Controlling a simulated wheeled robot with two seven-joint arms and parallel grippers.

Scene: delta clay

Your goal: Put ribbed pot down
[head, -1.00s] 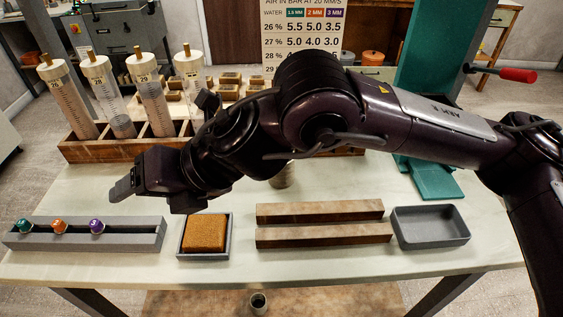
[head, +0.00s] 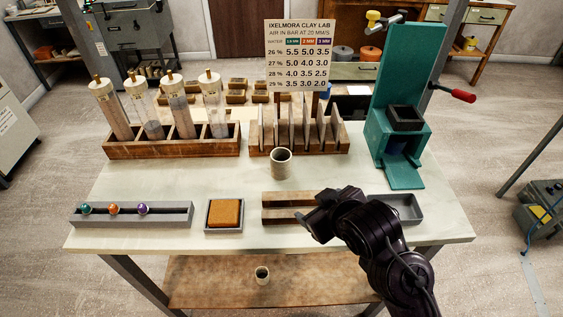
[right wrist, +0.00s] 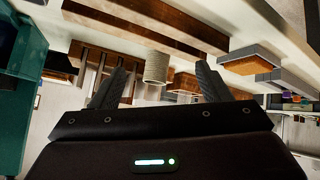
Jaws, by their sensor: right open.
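A ribbed grey-beige pot (head: 280,162) stands upright on the pale tabletop (head: 180,177), just in front of the wooden slotted rack (head: 257,143). In the right wrist view the pot (right wrist: 157,67) appears between my spread fingers, but it is beyond them and apart. My right gripper (head: 312,216) is open and empty, over the wooden rails (head: 285,199) in front of the pot and to its right. My left gripper is not in view.
A cylinder rack (head: 175,148) stands at the back left, and a teal press (head: 398,150) at the right. A ball tray (head: 165,215), a sponge tray (head: 224,228) and a grey tray (head: 408,207) line the front. The tabletop left of the pot is clear.

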